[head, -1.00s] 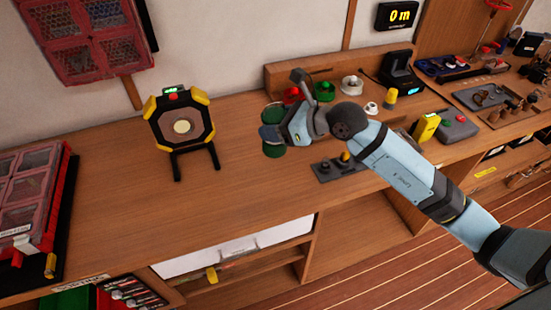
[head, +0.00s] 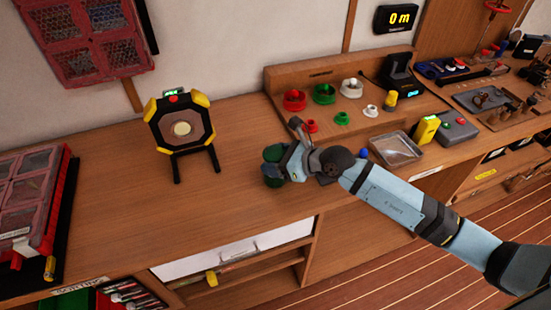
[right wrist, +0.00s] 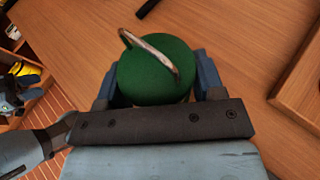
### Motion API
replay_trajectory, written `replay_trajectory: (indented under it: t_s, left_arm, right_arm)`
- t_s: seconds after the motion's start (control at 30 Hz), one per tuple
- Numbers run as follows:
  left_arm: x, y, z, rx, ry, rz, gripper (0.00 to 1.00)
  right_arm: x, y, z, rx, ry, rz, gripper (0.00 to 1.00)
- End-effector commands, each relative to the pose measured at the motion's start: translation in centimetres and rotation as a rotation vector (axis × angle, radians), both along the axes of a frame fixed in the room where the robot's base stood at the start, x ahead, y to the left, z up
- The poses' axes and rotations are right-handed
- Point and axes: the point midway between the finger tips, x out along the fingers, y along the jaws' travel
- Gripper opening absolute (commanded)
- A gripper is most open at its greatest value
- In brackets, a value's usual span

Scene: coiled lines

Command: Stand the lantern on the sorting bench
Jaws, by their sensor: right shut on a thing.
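The lantern (right wrist: 152,78) has a round green top with a thin wire handle in the right wrist view. In the head view its green top and base (head: 272,153) show beside my right gripper (head: 280,168), which hides its middle. My right gripper is shut on the lantern, with blue fingers on both sides of it. The lantern looks upright over the sorting bench (head: 235,205), a long wooden top. I cannot tell whether its base touches the wood.
A black and yellow work light (head: 182,130) stands left of the lantern. A raised board with red, green and white cups (head: 324,93) is behind it. A metal tray (head: 397,148) lies to the right, and a red case (head: 35,205) at far left. Bare wood surrounds the lantern's front and left.

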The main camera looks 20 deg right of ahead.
Motion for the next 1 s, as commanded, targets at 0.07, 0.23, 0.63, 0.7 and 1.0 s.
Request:
replay_trajectory:
  t_s: [0.07,0.23,0.63,0.7,1.0]
  left_arm:
    - [0.0,0.0,-0.1,0.000,0.000,0.000,0.43]
    - [0.0,0.0,-0.1,-0.001,0.001,0.001,0.43]
    - [-0.1,0.0,-0.1,0.000,0.002,-0.001,0.43]
    - [-0.1,0.0,-0.2,0.000,0.003,-0.001,0.43]
    - [-0.1,-0.1,-0.8,-0.002,0.009,0.000,0.43]
  right_arm:
    - [0.0,0.0,-0.1,0.001,-0.001,0.000,0.32]
    - [0.0,0.0,-0.3,0.000,0.000,0.000,0.88]
    - [-0.4,-0.5,0.2,-0.002,0.001,-0.001,0.88]
    - [-1.1,-1.2,0.5,-0.001,0.002,0.000,0.88]
    - [-5.2,-5.5,2.9,-0.004,0.002,0.000,0.88]
